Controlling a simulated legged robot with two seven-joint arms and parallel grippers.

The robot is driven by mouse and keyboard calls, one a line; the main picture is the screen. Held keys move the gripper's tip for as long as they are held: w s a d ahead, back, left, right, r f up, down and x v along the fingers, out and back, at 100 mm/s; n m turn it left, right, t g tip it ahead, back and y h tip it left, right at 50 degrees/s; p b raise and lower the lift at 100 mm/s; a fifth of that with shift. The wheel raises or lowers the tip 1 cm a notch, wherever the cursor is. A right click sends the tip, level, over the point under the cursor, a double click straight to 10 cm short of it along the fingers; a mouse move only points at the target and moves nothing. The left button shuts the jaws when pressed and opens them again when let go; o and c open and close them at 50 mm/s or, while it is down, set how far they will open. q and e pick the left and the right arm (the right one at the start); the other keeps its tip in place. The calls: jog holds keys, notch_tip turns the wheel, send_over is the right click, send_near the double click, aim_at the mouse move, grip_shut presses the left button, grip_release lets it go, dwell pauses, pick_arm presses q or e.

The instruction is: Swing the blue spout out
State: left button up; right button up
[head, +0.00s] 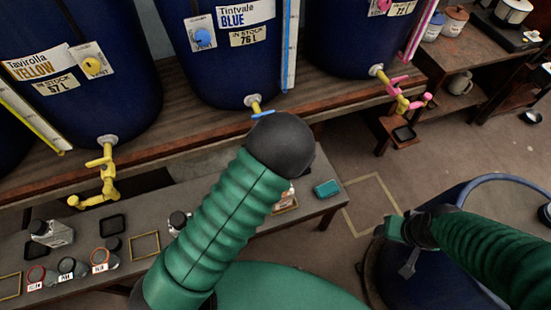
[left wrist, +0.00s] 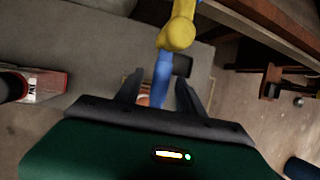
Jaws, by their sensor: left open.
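The blue spout (left wrist: 163,72) hangs from a yellow tap body (left wrist: 178,32) in the left wrist view. My left gripper (left wrist: 159,82) is open, with one dark finger on each side of the spout. I cannot tell whether either finger touches it. In the head view the tap of the Tintvale Blue vat shows a yellow stem (head: 253,101) and a small blue part (head: 262,114). My left arm hides the rest of that tap and the left gripper there. My right gripper (head: 397,230) is at the lower right, far from the tap; its jaws are unclear.
The Tavirolla Yellow vat's yellow tap (head: 107,170) and a pink-and-yellow tap (head: 401,94) flank the blue one. A low grey bench (head: 230,240) below holds jars, small frames and a teal block (head: 327,188). A large blue tub (head: 465,195) stands at right.

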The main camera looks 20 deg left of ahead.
pick_arm(q)
jog(key=p+v, duration=0.6)
jog(key=v, duration=1)
jog(key=shift+s+r+p, duration=0.2)
jog(key=shift+r+p, duration=0.05)
jog(key=shift+p, duration=0.05)
jog(key=s+a+r+n, duration=0.1)
jog(key=s+n, duration=0.3)
jog(key=n, duration=0.5)
jog(key=s+a+r+n+g, duration=0.1)
jog(key=s+r+n, duration=0.2)
jog(key=n, duration=0.6)
jog(key=s+a+r+n+g+h, duration=0.1)
jog(key=s+a+r+n, duration=0.1)
jog(key=s+n, duration=0.4)
jog(key=n, duration=0.4)
jog(key=shift+r, duration=0.3)
